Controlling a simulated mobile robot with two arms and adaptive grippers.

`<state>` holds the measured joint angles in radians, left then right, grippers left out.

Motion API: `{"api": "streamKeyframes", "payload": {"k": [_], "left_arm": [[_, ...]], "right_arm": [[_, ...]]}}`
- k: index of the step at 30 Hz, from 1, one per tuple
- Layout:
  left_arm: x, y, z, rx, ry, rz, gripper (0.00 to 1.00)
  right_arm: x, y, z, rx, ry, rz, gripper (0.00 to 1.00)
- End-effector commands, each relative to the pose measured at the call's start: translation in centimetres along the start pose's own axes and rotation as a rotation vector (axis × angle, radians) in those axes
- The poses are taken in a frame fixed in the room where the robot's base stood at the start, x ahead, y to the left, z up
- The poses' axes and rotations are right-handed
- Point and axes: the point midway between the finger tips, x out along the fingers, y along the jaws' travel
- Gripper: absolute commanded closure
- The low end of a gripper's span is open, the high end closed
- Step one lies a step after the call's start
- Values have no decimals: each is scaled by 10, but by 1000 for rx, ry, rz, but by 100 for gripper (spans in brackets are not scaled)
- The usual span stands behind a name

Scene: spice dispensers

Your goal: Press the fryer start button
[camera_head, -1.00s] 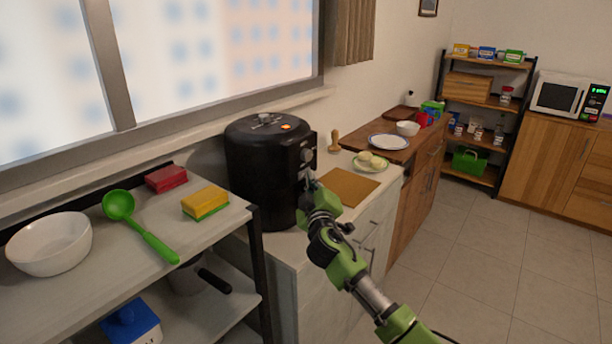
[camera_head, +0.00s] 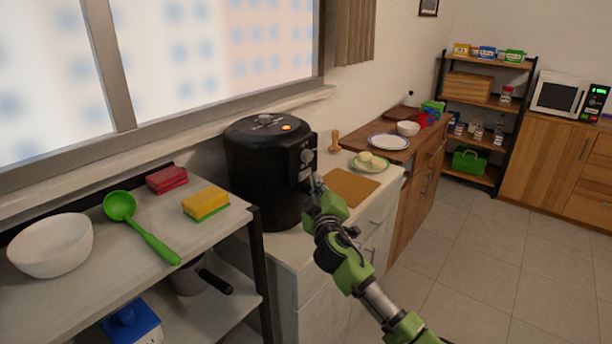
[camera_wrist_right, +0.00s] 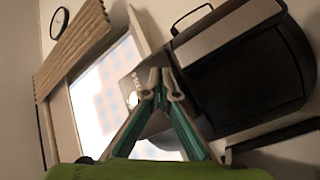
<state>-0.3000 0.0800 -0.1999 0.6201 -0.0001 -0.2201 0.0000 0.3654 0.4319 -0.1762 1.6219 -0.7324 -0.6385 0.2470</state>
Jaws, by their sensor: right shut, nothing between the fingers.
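The fryer (camera_head: 262,180) is a black rounded appliance on the white counter. Grey round controls (camera_head: 306,156) sit on its right-facing front, and a small orange light (camera_head: 286,128) shows on its top. In the right wrist view the fryer (camera_wrist_right: 265,80) fills the right side, tilted, with a pale round control (camera_wrist_right: 133,99) by small lettering. My right gripper (camera_head: 317,178) is shut and empty, close in front of the fryer's front, below the upper control. Its fingertips (camera_wrist_right: 160,74) meet in the wrist view. I cannot tell whether they touch the fryer. My left gripper is not in view.
A brown board (camera_head: 350,187) and a plate with pale round items (camera_head: 370,162) lie right of the fryer. A shelf (camera_head: 90,290) at left holds a white bowl (camera_head: 50,245), a green ladle (camera_head: 140,228) and sponges (camera_head: 205,204). The floor at right is clear.

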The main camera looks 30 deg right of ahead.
Motion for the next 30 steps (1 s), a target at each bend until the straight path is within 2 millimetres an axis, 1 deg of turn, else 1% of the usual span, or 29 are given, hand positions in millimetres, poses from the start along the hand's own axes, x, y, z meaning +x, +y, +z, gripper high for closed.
{"api": "streamKeyframes", "payload": {"k": [12, 15, 30], "left_arm": [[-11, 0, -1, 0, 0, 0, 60], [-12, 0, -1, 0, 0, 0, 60], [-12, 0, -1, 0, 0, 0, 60]], "right_arm": [[-28, 20, 20, -1, -1, -1, 100], [-32, 24, 23, 0, 0, -1, 100], [-34, 25, 25, 0, 0, 0, 100]]}}
